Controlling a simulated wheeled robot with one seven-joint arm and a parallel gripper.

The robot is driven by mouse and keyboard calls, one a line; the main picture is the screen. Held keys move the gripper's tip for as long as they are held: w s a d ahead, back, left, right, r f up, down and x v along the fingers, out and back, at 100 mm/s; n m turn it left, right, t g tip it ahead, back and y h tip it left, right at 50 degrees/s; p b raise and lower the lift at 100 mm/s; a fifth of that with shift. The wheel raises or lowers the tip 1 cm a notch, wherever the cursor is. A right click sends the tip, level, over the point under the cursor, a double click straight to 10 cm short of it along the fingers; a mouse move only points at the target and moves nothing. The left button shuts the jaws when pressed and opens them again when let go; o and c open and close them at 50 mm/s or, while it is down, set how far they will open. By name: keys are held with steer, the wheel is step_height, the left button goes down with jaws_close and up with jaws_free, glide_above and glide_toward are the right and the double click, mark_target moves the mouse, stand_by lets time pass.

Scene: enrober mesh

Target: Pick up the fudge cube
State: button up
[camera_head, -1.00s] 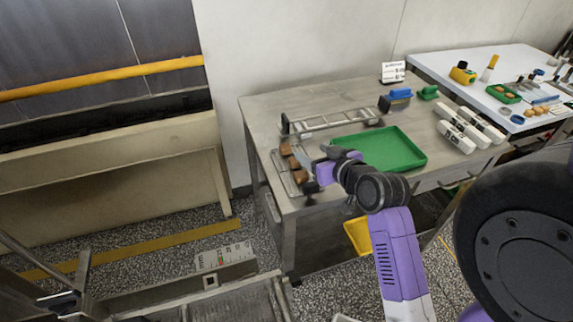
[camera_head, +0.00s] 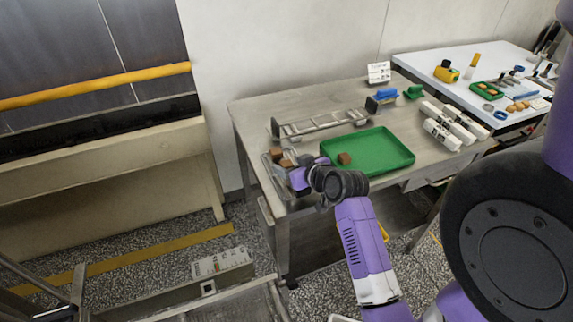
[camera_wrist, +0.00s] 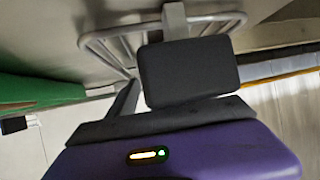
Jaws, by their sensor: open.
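Brown fudge cubes lie on a wire rack (camera_head: 268,178) at the table's left end: one at the back (camera_head: 277,154) and one just in front (camera_head: 286,163). Another brown cube (camera_head: 344,158) sits in the left part of the green tray (camera_head: 395,160). My gripper (camera_head: 296,174) is open at the front of the rack, close to the nearer cube; I cannot tell whether it touches. It hides the rack's front end. In the wrist view a dark finger pad of my gripper (camera_wrist: 160,80) stands before the wire rack (camera_wrist: 108,45). No cube shows there.
A raised metal wire frame (camera_head: 325,124) stands behind the rack and tray. White boxes (camera_head: 440,134), a blue item (camera_head: 386,95) and a small sign (camera_head: 379,72) stand farther right and back. The table's back left is clear.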

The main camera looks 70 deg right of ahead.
steer(key=shift+w+d+f, duration=0.1)
steer(key=c, duration=1.1)
steer(key=shift+c, duration=0.2)
